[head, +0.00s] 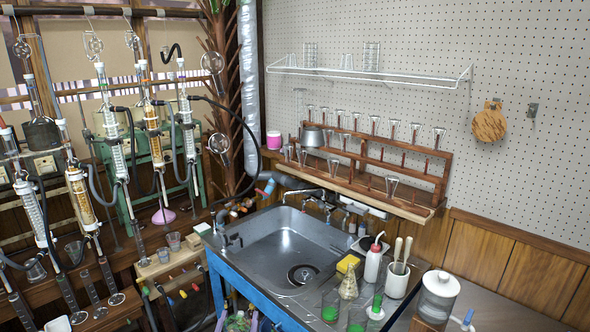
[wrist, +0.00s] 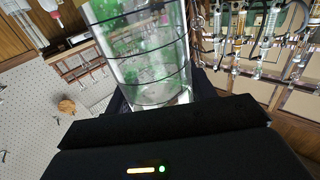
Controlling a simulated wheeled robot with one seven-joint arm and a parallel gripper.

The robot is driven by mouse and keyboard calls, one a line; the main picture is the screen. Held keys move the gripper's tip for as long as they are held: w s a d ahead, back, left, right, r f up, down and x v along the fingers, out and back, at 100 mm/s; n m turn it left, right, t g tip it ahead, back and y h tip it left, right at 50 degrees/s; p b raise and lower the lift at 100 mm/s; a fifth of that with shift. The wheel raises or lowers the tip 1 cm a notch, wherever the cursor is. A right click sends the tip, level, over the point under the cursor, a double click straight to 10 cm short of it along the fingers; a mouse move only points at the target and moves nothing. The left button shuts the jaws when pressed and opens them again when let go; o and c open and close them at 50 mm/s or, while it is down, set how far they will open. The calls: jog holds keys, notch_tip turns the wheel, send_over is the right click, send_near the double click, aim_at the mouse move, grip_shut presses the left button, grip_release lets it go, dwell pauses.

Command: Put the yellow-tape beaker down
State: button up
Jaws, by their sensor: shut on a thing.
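In the wrist view my gripper (wrist: 163,108) is shut on a clear glass beaker (wrist: 150,62) with dark ring lines and green patches showing through it. The beaker fills the upper middle of that view, and its top is cut off by the frame edge. I see no yellow tape on the side facing the camera. The dark gripper body hides its lower end. My gripper is not in the head view. There, two beakers with green in them, a left one (head: 330,308) and a right one (head: 357,320), stand at the bottom, right of the sink's front edge.
The metal sink (head: 260,243) is empty. Close by stand a white wash bottle (head: 374,262), a conical flask (head: 348,283), a white cup with pestles (head: 396,281) and a lidded jar (head: 437,297). Dark counter (head: 500,306) at the right is clear. Glass reflux columns crowd the left.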

jog(key=w+d+f+p, duration=0.1)
jog(key=w+d+f, duration=0.1)
jog(key=d+f, duration=0.4)
jog(key=w+d+f+p, duration=0.2)
jog(key=w+d+f, duration=0.1)
jog(key=d+f, duration=0.3)
jog(key=s+d+f+p, duration=0.1)
jog(key=d+f, duration=0.3)
jog(key=d, duration=0.4)
jog(key=s+d+f+p, duration=0.1)
jog(key=s+d+f, duration=0.2)
jog(key=d+f, duration=0.2)
jog(key=d, duration=0.3)
jog(key=shift+s, duration=0.15)
jog(key=shift+f, duration=0.1)
jog(key=shift+a, duration=0.1)
